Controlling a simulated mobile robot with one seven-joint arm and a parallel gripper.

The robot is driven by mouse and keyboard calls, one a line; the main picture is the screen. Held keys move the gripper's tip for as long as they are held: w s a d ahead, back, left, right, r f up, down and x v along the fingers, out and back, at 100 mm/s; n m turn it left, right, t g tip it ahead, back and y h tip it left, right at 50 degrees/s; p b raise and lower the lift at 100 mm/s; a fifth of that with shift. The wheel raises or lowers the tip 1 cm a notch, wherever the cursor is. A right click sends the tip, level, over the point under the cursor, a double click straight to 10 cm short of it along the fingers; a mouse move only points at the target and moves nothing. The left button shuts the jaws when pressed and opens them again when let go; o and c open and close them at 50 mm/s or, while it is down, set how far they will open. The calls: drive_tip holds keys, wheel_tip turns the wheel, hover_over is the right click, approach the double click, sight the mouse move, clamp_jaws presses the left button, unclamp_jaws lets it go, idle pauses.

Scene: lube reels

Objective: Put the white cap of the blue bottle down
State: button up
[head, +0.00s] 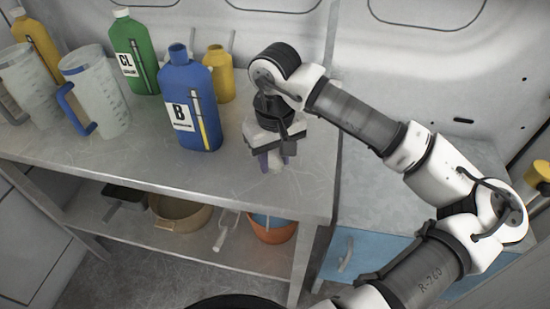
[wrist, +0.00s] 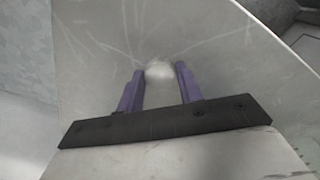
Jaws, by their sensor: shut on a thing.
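The blue bottle (head: 189,105) with a "B" label stands upright on the metal table, its neck open with no cap on it. My gripper (head: 273,162) is to the right of the bottle, pointing down close over the table's right part. In the wrist view, its two purple fingers (wrist: 159,84) are shut on the white cap (wrist: 159,71), a pale rounded shape between the fingertips. In the head view the cap is hidden by the gripper. I cannot tell whether the cap touches the table.
The table's right edge is close to my gripper. An orange bucket (head: 273,233) is on the lower shelf.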

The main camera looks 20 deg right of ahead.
sight(275, 163)
drive_tip(key=shift+s+a+f+b, duration=0.15)
drive_tip(key=shift+f+b, duration=0.15)
drive_tip(key=shift+f, duration=0.25)
drive_tip(key=o, duration=1)
drive_tip(key=shift+c, duration=0.2)
drive_tip(key=shift+s, duration=0.1)
drive_tip(key=shift+f, duration=0.1)
drive_tip(key=r+p, duration=0.2)
drive_tip(key=shift+w+p, duration=0.2)
drive_tip(key=shift+p, duration=0.1)
wheel_tip(275, 163, up, 12)
drive_tip(key=b, duration=0.2)
drive_tip(key=shift+f, duration=0.2)
